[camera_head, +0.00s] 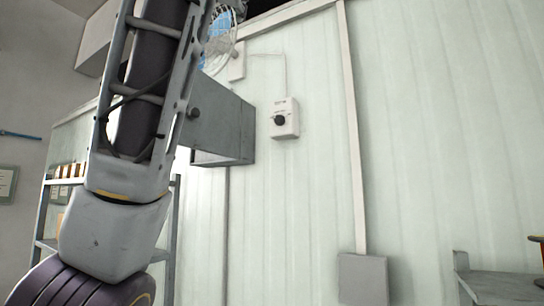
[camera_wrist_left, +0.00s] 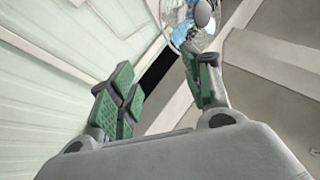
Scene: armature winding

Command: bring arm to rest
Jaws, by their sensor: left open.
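My left arm rises through the left part of the head view, and its upper end leaves the top edge. My left gripper (camera_wrist_left: 157,72) shows in the left wrist view only, with its two green-padded fingers spread apart. There is nothing between the fingers. They point up toward a fan and the upper wall. My right gripper and right arm are in neither view.
A caged fan (camera_head: 221,40) hangs high on the pale panelled wall (camera_head: 430,130); it also shows in the left wrist view (camera_wrist_left: 186,28). A dial box (camera_head: 285,119) is on the wall. A shelf (camera_head: 168,240) stands behind my arm. A grey box (camera_head: 362,280) sits low.

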